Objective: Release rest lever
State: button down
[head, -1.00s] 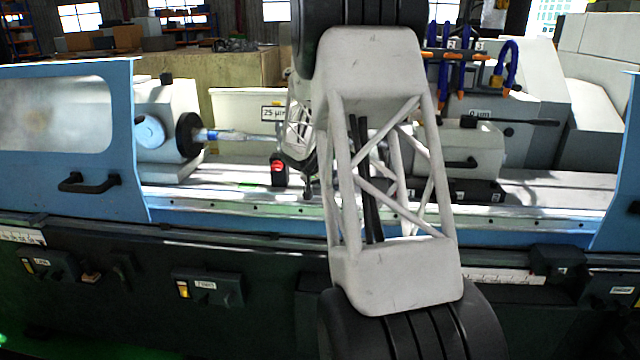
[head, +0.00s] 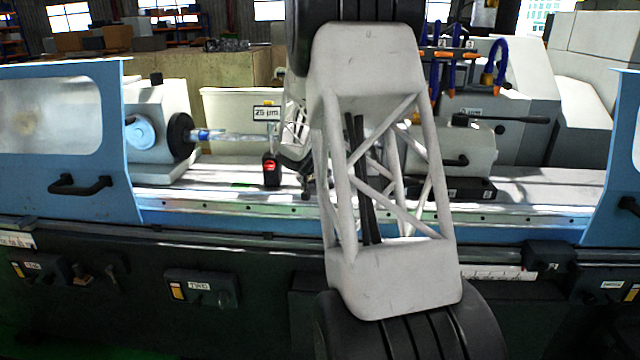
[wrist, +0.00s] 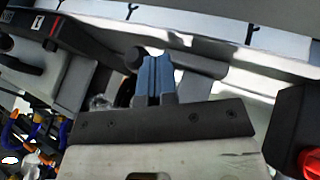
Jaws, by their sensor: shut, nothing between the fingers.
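My gripper (wrist: 153,80) shows in the wrist view as two blue fingers pressed together, with nothing between them. A dark rounded knob (wrist: 133,57) lies just left of the fingertips; I cannot tell whether they touch or whether it belongs to the rest lever. A black block with a red part (wrist: 310,162) is at the right edge of the wrist view. In the head view a black block with a red part (head: 270,168) stands on the machine table, left of my arm. My fingertips are hidden there behind my arm, and no lever can be told clearly.
The workhead (head: 160,130) is at left, with a shiny workpiece (head: 230,136) reaching right from it. A grey unit (head: 465,150) with a dark handle is right of my arm. The blue guard (head: 65,140) stands at left. Bare table (head: 545,185) shows at right.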

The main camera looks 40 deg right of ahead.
jog(key=shift+s+d+n+t+y, duration=0.15)
jog(key=shift+s+d+n+t, duration=0.5)
jog(key=shift+n, duration=0.35)
jog(key=shift+s+d+n+t+y, duration=0.15)
jog(key=shift+s+d+n+t, duration=0.4)
jog(key=shift+s+d+n, duration=0.35)
jog(key=shift+s+d+n+t+y, duration=0.15)
jog(key=shift+s+d+n+t, duration=0.1)
jog(key=shift+d+n, duration=0.4)
jog(key=shift+s+d+n+t+y, duration=0.1)
jog(key=shift+s+d+n+t, duration=0.2)
jog(key=shift+d, duration=0.6)
jog(key=shift+s+d+n+t+y, duration=0.15)
jog(key=shift+d+n+t, duration=0.1)
jog(key=shift+d+n, duration=0.45)
jog(key=shift+d, duration=0.45)
jog(key=shift+w+d, duration=0.1)
jog(key=shift+d, duration=0.9)
jog(key=shift+w+d, duration=0.3)
jog(key=shift+d, duration=0.5)
jog(key=shift+w+d, duration=0.25)
jog(key=shift+d, duration=0.5)
